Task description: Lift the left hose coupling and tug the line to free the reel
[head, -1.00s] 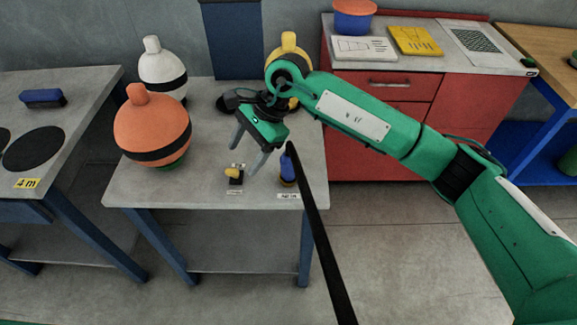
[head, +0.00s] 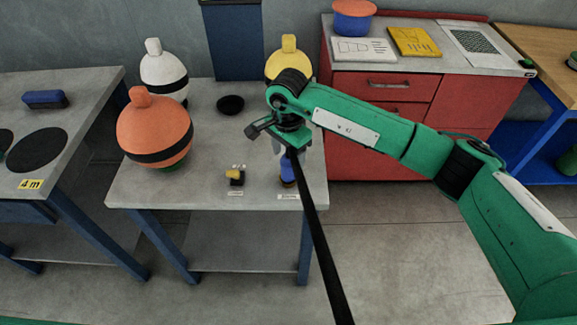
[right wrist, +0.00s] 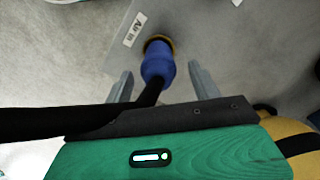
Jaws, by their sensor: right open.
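A blue hose coupling (head: 287,171) with a dark yellowish base ring stands near the front right of the grey table, behind an "Air in" label. A black hose (head: 318,240) runs from it toward the front. My right gripper (head: 291,152) is above the coupling, its fingers mostly hidden in the head view. In the right wrist view the coupling (right wrist: 158,65) shows between the open, empty fingers (right wrist: 162,84), with a gap on each side. A small yellow and black fitting (head: 235,176) stands to its left, with no hose visible. My left gripper is not in view. No reel can be made out.
On the same table are an orange buoy (head: 154,127), a white buoy (head: 164,72), a yellow buoy (head: 289,58) behind my right wrist, and a black dish (head: 230,105). A red cabinet (head: 378,150) stands to the right. The table middle is clear.

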